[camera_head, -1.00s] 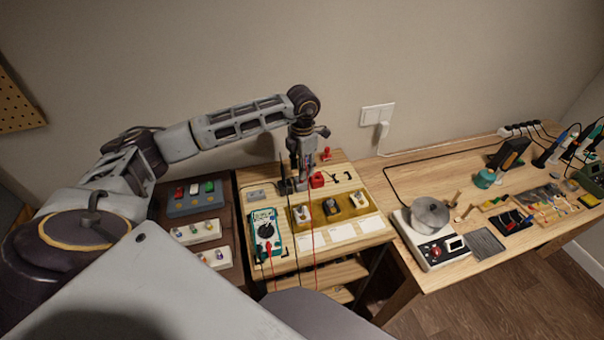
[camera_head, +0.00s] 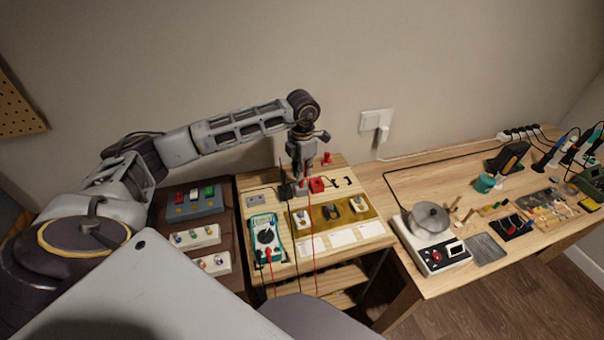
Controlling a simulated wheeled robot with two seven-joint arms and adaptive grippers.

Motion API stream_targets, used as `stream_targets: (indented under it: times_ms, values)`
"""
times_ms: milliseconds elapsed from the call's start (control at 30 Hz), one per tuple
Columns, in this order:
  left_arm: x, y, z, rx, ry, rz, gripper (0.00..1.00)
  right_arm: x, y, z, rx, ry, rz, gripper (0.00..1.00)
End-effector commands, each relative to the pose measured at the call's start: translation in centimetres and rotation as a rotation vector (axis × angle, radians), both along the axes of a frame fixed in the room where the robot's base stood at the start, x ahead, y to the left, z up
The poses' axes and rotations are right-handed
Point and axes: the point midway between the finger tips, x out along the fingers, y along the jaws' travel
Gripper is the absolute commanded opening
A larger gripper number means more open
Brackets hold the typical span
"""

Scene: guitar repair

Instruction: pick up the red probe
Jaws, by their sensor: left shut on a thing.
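My left gripper (camera_head: 302,184) is over the back of the small wooden bench, just left of a red block (camera_head: 317,185). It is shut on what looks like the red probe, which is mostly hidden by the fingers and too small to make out. A thin red lead (camera_head: 314,250) runs from beside the gripper down past the bench front. A black probe (camera_head: 284,182) stands upright just left of the gripper. The teal multimeter (camera_head: 265,237) lies in front, with a red plug at its lower edge. My right gripper is not in view.
A yellowish tray (camera_head: 320,224) with several metal parts lies in front of the gripper. A dark board (camera_head: 228,250) with switch blocks is at left. On the right table (camera_head: 400,180) stand a round pot on a scale (camera_head: 432,245) and several tools. The wall is close behind.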

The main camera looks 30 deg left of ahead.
Motion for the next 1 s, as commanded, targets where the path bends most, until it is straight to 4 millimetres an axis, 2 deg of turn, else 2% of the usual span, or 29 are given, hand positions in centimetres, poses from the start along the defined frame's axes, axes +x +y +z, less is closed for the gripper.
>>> stream_targets:
  times_ms: [167,367,700,1000]
  values:
    - [0.1,0.0,1.2,-0.001,-0.003,0.000,0.00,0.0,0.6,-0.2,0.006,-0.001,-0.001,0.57]
    - [0.1,0.0,3.7,0.001,-0.004,0.000,0.00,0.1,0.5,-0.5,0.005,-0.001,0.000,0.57]
    - [0.1,0.0,8.4,0.000,-0.001,0.000,0.00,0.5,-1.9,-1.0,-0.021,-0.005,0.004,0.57]
    - [0.0,0.0,9.8,0.001,0.002,0.000,0.00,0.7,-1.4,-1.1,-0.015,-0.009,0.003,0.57]
